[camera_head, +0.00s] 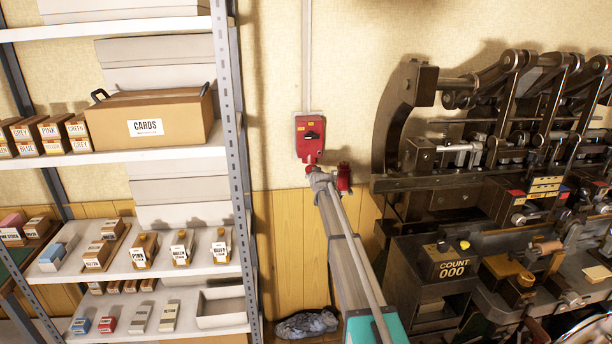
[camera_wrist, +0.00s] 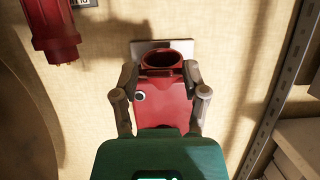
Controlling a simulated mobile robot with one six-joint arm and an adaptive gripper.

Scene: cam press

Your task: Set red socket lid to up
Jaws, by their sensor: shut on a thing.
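The red socket (camera_wrist: 165,103) is on a pale plate (camera_wrist: 148,46) on the wall, with a round dark opening at its upper end in the wrist view. My gripper (camera_wrist: 161,76) is shut, with one finger on each side of the red part. I cannot clearly tell the lid from the socket body.
A red plug-like piece (camera_head: 344,178) is just right of my gripper; it also shows in the wrist view (camera_wrist: 54,30). A metal shelf (camera_head: 233,160) stands to the left. A dark press machine (camera_head: 440,182) fills the right.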

